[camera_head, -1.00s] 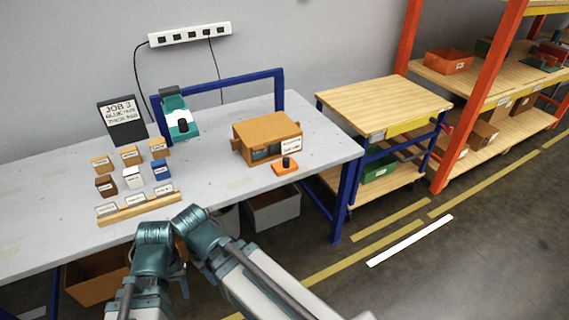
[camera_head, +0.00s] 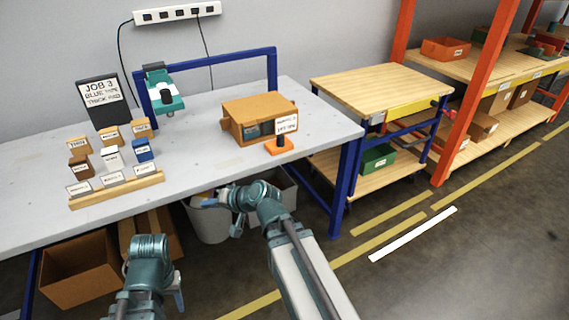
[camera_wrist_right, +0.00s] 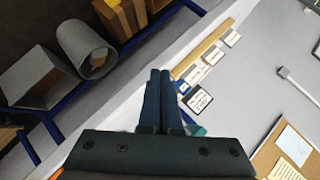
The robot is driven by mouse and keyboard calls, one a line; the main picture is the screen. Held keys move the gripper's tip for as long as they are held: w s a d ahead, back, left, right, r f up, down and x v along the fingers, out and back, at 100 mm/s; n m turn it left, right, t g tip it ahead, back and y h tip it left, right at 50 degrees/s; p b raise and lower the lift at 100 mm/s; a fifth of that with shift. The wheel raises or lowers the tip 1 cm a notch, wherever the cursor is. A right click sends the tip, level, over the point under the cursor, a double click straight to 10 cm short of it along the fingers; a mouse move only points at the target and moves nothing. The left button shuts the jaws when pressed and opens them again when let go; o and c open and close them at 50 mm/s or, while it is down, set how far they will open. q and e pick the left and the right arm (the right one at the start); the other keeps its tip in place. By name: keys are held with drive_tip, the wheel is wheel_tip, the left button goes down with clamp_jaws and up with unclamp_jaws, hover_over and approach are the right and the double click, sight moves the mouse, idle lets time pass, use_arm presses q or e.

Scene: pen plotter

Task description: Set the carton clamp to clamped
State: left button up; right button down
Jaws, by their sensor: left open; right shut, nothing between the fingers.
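The brown carton (camera_head: 248,112) sits on the grey bench, with a white sign (camera_head: 286,124) at its front right corner. Just in front of it is an orange base with a black knob (camera_head: 280,145), which looks like the carton clamp; its setting cannot be told. My right gripper (camera_head: 208,202) is at the bench's front edge, left of and nearer than the clamp, clear of it. Its fingers (camera_wrist_right: 158,100) are shut and empty in the right wrist view. My left gripper (camera_head: 179,298) is low in front of the bench, open and away from everything on it.
A teal device (camera_head: 165,104) hangs at a blue frame (camera_head: 225,65). Several small labelled blocks and a wooden card rail (camera_head: 118,190) stand at the bench's left. A cart (camera_head: 385,85) stands right. Bins sit under the bench. The bench between rail and carton is clear.

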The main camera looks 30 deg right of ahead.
sight(282, 142)
use_arm(q)
wheel_tip(282, 142, down, 13)
drive_tip(key=b, duration=1)
drive_tip(key=shift+b, duration=0.4)
use_arm(e)
drive_tip(key=d+m+t+h, duration=0.4)
drive_tip(key=d+m, duration=0.3)
drive_tip(key=d, duration=0.8)
drive_tip(key=w+d+f+m+t+h, duration=0.1)
drive_tip(key=d+m+t+h, duration=0.3)
drive_tip(key=d, duration=1.1)
drive_tip(key=m+h, duration=0.2)
drive_tip(key=m, duration=0.2)
drive_tip(key=shift+d, duration=0.15)
use_arm(q)
drive_tip(key=shift+r, duration=0.1)
use_arm(e)
drive_tip(key=shift+w+f, duration=0.1)
drive_tip(key=x, duration=1.4)
